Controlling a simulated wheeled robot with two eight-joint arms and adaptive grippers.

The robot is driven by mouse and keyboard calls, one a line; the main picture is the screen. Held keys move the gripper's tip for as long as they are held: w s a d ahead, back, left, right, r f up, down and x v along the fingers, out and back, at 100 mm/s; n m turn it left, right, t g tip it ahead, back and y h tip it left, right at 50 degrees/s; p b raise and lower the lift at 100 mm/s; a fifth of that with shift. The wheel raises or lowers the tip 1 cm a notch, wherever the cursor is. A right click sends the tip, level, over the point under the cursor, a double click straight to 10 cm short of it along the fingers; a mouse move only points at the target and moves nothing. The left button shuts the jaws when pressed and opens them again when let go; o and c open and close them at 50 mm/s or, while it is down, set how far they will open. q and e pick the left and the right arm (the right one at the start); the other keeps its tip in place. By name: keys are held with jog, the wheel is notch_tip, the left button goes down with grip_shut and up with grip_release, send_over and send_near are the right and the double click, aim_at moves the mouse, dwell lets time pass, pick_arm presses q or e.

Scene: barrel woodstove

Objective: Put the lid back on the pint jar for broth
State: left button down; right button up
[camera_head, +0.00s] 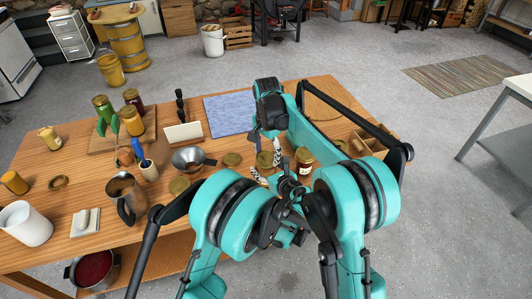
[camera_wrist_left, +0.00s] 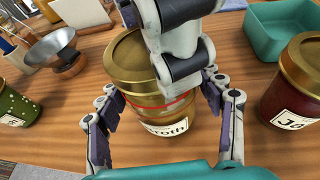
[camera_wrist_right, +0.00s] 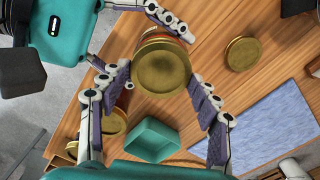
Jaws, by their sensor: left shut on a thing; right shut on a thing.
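The pint jar for broth (camera_wrist_left: 150,118), a brown jar with a white label, stands upright on the wooden table. My left gripper (camera_wrist_left: 165,95) is shut on its sides, one finger either side. The gold lid (camera_wrist_right: 160,68) sits over the jar's mouth; it also shows in the head view (camera_head: 265,159). My right gripper (camera_wrist_right: 160,80) is shut on the lid from above, its fingers at opposite sides of the rim. In the left wrist view my right gripper hides part of the lid and jar. I cannot tell whether the lid is fully seated.
A red jar (camera_wrist_left: 300,85) with a gold lid stands close by on the right. A teal box (camera_wrist_right: 150,140) is beside the jar. A loose gold lid (camera_wrist_right: 243,53) lies on the table. A blue mat (camera_head: 230,115), a metal funnel (camera_head: 188,160) and a pitcher (camera_head: 126,195) stand further left.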

jog(key=m, duration=0.5)
jog(key=shift+s+d, duration=0.1)
jog(key=m, duration=0.5)
jog(key=shift+s, duration=0.1)
jog(key=m, duration=0.4)
jog(key=shift+s+m, duration=0.1)
jog(key=shift+m, duration=0.3)
jog(key=m, duration=0.3)
jog(key=o, duration=0.8)
jog(key=shift+r, duration=2.25)
